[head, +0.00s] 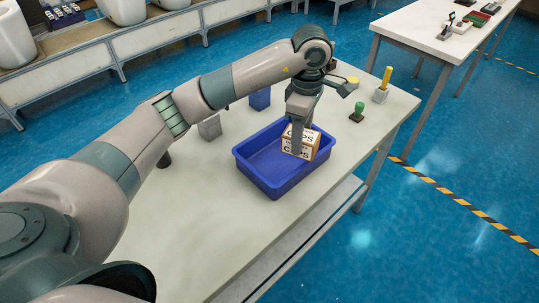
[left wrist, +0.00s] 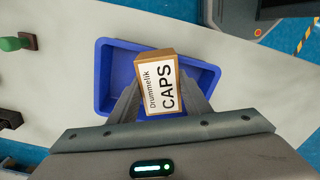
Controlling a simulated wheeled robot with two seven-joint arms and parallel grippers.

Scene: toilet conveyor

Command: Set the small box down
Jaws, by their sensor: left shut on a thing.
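The small box (head: 307,142) is a brown carton with white labels reading "CAPS". My left gripper (head: 300,125) is shut on it, with the fingers pointing down. In the head view the box shows over the right part of a blue tray (head: 262,181). The left wrist view shows the box (left wrist: 158,82) between the fingers, with the blue tray (left wrist: 103,75) behind it. I cannot tell whether the box touches the tray floor. My right gripper is not in view.
The tray stands on a pale table (head: 190,235). Near it are a grey block (head: 210,127), a blue block (head: 260,99), a green-handled stamp (head: 357,112) and a yellow-handled thing (head: 383,84). The table's near left part is clear.

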